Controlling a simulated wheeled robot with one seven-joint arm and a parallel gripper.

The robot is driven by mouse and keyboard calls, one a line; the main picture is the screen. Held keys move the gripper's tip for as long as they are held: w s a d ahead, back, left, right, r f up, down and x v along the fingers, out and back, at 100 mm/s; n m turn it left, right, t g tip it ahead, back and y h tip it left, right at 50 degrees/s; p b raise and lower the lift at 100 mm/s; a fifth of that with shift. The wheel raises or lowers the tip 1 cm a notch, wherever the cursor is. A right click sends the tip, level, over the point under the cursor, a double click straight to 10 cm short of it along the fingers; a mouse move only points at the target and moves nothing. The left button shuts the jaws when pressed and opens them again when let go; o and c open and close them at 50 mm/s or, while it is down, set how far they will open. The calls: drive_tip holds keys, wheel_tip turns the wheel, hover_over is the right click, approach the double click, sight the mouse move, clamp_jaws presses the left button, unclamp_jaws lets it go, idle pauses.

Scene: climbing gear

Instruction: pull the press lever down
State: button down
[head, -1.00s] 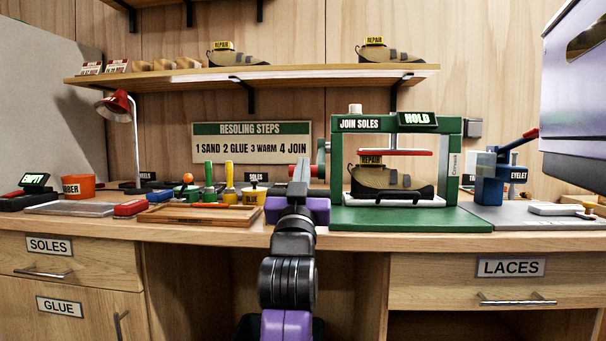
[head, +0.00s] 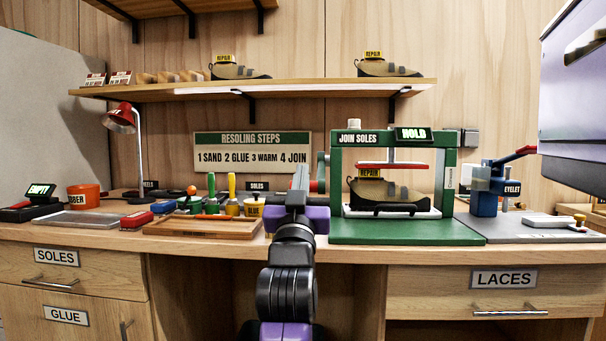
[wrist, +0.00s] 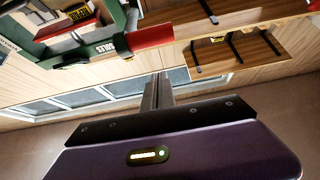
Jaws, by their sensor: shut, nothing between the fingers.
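The green press (head: 447,185) labelled JOIN SOLES stands on the bench with a lit HOLD sign (head: 413,134) on top. A shoe (head: 390,194) tagged REPAIR sits inside it under the red-edged press plate (head: 392,165). The lever (head: 321,165) is on the press's left side, partly hidden behind my gripper. Its red grip (wrist: 152,35) shows in the wrist view, joined to a dark green hub. My gripper (head: 300,172) is shut and empty, its fingers pointing up just left of the lever. In the wrist view the fingers (wrist: 157,88) appear below the red grip, with a gap between.
A wooden tray (head: 203,226) and several upright glue tools stand to the left. A blue eyelet press (head: 484,190) with a red handle stands to the right. A shelf (head: 300,88) with shoes runs above. A grey cabinet (head: 575,100) juts in at upper right.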

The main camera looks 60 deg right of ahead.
drive_tip(key=b+v, duration=0.1)
drive_tip(key=v, duration=0.7)
drive_tip(key=shift+d+f+b, duration=0.15)
drive_tip(key=shift+f+b, duration=0.1)
drive_tip(key=shift+b, duration=0.05)
drive_tip(key=shift+w, duration=0.1)
drive_tip(key=w+a+f+n+t+y, duration=0.1)
drive_tip(key=w+a+n+t+y, duration=0.35)
drive_tip(key=a+n+t, duration=0.5)
drive_tip(key=s+a+f+n+t+y, duration=0.1)
drive_tip(key=a+f+n+t+y, duration=0.5)
drive_tip(key=a+f+y, duration=0.65)
drive_tip(key=s+a+f+g+y, duration=0.25)
drive_tip(key=s+f, duration=0.35)
drive_tip(key=f, duration=0.3)
drive_tip(key=s+a+f+g+y, duration=0.25)
drive_tip(key=s+f+y, duration=0.2)
drive_tip(key=f, duration=0.45)
drive_tip(key=s+a+f+m+g+h, duration=0.1)
drive_tip(key=s+a+f+g, duration=0.15)
drive_tip(key=s+f, duration=0.4)
drive_tip(key=s+a+f+m+g, duration=0.1)
drive_tip(key=s+f+g, duration=0.25)
drive_tip(key=s, duration=0.65)
wheel_tip(320, 180, up, 33)
drive_tip(key=p, duration=3.3)
drive_tip(key=shift+t, duration=0.35)
